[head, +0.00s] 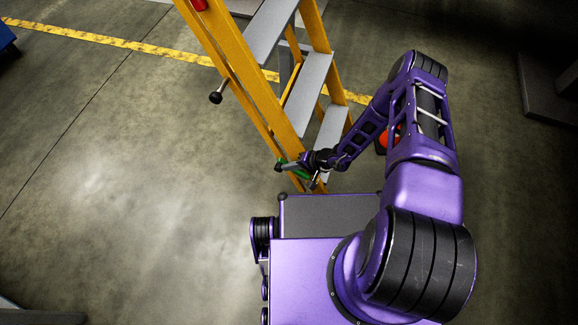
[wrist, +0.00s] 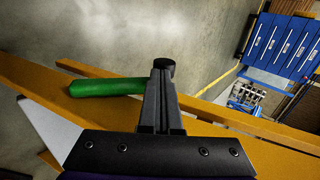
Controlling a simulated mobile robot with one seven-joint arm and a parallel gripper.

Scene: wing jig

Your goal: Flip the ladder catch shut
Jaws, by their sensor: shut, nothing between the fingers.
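The yellow ladder (head: 243,82) stands in front of me with grey steps. A short green bar (head: 291,169) is low on its near rail, and it also shows in the wrist view (wrist: 100,88) lying across the yellow rail (wrist: 225,117). A lever with a black knob (head: 216,97) sticks out from the rail higher up. I cannot tell for sure which of these is the catch. My gripper (head: 298,163) is beside the green bar. In the wrist view, its shut, empty fingers (wrist: 162,88) are by the bar's right end; I cannot tell whether they touch it.
An orange object (head: 387,139) is partly hidden behind my arm. Yellow floor tape (head: 120,41) runs behind the ladder. Blue cabinets (wrist: 283,45) and a blue trolley (wrist: 245,95) stand farther off.

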